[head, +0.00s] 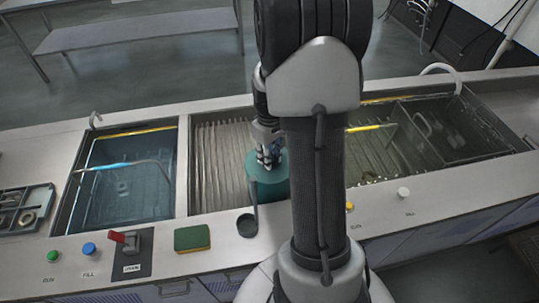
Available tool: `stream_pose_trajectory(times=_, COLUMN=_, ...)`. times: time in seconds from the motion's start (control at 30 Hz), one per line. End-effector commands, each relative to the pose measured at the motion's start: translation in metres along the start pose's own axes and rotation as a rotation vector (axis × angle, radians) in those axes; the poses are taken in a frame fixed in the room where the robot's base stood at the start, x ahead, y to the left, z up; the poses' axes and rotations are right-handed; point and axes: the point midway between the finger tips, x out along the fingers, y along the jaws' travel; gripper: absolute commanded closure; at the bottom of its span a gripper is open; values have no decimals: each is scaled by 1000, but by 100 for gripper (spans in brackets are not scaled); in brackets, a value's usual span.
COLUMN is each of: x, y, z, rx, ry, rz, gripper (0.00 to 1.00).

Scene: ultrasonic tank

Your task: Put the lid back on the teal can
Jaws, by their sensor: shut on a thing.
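The teal can (270,192) stands upright in the middle ribbed bay of the counter, partly behind my arm. My gripper (268,163) points down right over the can's top and is shut. A flat teal round surface, which looks like the lid (257,174), shows just under the fingertips, at the top of the can. The fingers seem to be shut on the lid's middle. I cannot tell whether the lid sits flush on the rim or slightly above it. My arm hides the can's right side.
A dark ladle (247,226) lies at the front edge, its handle rising beside the can. A green sponge (192,238), a red-handled lever (124,239) and buttons line the front counter. Liquid-filled tanks flank the bay on the left (70,205) and right (490,153). A tool tray (24,209) sits far left.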

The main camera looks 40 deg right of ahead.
Motion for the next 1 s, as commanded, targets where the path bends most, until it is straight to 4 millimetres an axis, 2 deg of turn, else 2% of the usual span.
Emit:
stream_pose_trajectory(times=0.33, x=0, y=0, z=0, rx=0, ry=0, rz=0, gripper=100)
stream_pose_trajectory(times=0.37, x=0, y=0, z=0, rx=0, ry=0, rz=0, gripper=76)
stream_pose_trajectory(times=0.4, x=0, y=0, z=0, rx=0, ry=0, rz=0, gripper=73)
stream_pose_trajectory(times=0.7, x=0, y=0, z=0, rx=0, ry=0, rz=0, gripper=55)
stream_pose_trajectory(times=0.9, x=0, y=0, z=0, rx=0, ry=0, rz=0, gripper=55)
stream_pose_trajectory(times=1.0, x=0, y=0, z=0, rx=0, ry=0, rz=0, gripper=49)
